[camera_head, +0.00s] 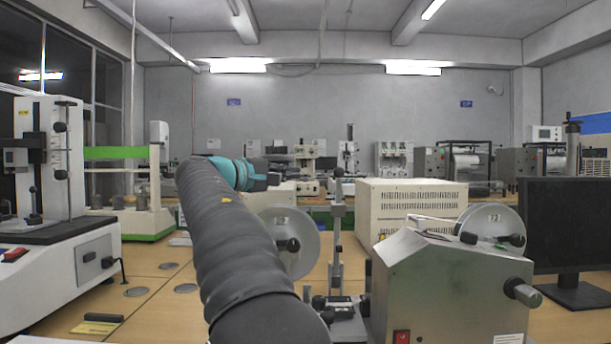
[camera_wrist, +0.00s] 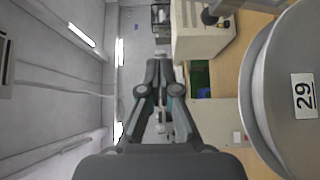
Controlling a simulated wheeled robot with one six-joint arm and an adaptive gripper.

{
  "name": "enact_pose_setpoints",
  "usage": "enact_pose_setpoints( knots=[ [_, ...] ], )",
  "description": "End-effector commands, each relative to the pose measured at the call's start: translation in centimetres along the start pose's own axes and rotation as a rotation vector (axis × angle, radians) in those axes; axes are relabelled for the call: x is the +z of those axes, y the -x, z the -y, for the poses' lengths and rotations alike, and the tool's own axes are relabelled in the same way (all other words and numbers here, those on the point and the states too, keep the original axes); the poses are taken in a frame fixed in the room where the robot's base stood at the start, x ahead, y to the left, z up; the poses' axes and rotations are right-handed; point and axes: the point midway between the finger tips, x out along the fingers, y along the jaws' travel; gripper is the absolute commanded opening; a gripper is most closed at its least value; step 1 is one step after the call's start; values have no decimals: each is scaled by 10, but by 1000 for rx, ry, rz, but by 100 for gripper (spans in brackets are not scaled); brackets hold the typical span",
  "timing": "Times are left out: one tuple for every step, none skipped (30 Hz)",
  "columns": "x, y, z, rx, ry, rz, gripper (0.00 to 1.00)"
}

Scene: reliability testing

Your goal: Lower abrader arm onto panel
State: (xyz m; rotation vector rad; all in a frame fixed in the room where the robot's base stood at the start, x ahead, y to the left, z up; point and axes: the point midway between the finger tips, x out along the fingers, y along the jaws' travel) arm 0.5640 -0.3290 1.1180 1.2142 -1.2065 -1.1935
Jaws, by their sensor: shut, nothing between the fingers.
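The abrader is a grey metal box (camera_head: 450,285) with a red switch, at the front right of the bench in the head view. A grey disc (camera_head: 492,221) with a number label and a black knob sits above it. Another pale disc (camera_head: 300,255) with a black knob stands to its left, partly behind my arm. A large disc labelled 29 (camera_wrist: 303,125) fills the right of the wrist view. My gripper (camera_wrist: 160,65) is shut and empty, apart from this disc. I cannot clearly tell the abrader arm or the panel apart from other parts.
A cream vented box (camera_head: 410,207) stands behind the abrader. A black monitor (camera_head: 570,226) is at the right. A white and black test machine (camera_head: 70,255) stands at the left. The wooden bench (camera_head: 160,305) is mostly bare between that machine and my arm.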

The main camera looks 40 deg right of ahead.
Motion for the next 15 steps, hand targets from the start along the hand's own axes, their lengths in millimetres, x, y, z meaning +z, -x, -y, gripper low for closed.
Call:
enact_pose_setpoints(
  knots=[
    [1,-6,-1,1,0,4,0],
    [1,-9,-1,1,1,5,0],
    [1,-14,-1,1,1,6,0],
    [1,-19,-1,1,1,6,0],
    [2,-24,-1,1,1,6,0],
    [2,-31,-1,1,1,6,0],
    [2,-37,-1,1,1,6,0],
    [2,-42,-1,1,1,6,0],
    [2,-50,-1,0,0,6,0],
    [2,-55,-1,0,1,5,0],
    [1,-60,-1,-1,1,5,0],
    [1,-67,-1,-1,1,4,0],
    [1,-72,-1,-1,1,4,0],
    [1,-77,-1,-1,0,3,0],
    [1,-84,-1,-1,0,3,0]
  ],
)
